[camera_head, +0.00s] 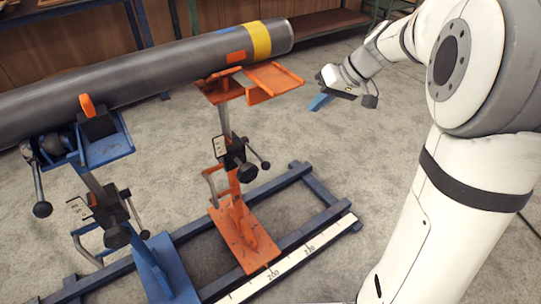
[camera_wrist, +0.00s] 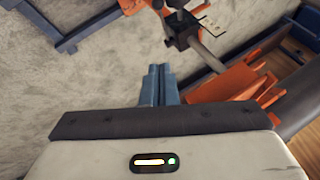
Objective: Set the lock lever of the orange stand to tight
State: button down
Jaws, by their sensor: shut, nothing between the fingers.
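The orange stand (camera_head: 243,220) stands on the blue floor frame, its orange cradle (camera_head: 272,78) under the pipe's end. On its post is a black clamp (camera_head: 234,150) with black-knobbed handles, one low (camera_head: 246,172) and one to the right (camera_head: 266,166). I cannot tell which is the lock lever or its setting. In the wrist view the clamp (camera_wrist: 183,32) shows at the top, beyond my fingertips, with the orange cradle (camera_wrist: 240,85) to the right. My gripper (camera_head: 320,102) is shut and empty, right of the cradle and apart from the stand; its blue fingers show in the wrist view (camera_wrist: 158,72).
A grey pipe (camera_head: 150,83) with a yellow band rests across the orange stand and a blue stand (camera_head: 160,265) at left. The blue floor frame (camera_head: 325,207) carries a white scale (camera_head: 290,262).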

jog(key=b, duration=0.5)
send_near(262, 161)
jog(key=w+a+f, duration=0.1)
jog(key=w, duration=0.2)
jog(key=shift+s+a+f+b, duration=0.2)
jog(key=shift+s+f, duration=0.1)
jog(key=shift+f, duration=0.25)
jog(key=shift+s+a+f+b, duration=0.15)
jog(key=shift+s+a+f, duration=0.15)
jog(key=shift+f, duration=0.3)
jog(key=shift+s+a+f+b, duration=0.2)
jog(key=shift+s+f, duration=0.1)
jog(key=shift+f, duration=0.25)
jog(key=shift+a, duration=0.25)
notch_tip(262, 161, down, 7)
jog(key=b, duration=0.9)
jog(key=shift+d, duration=0.35)
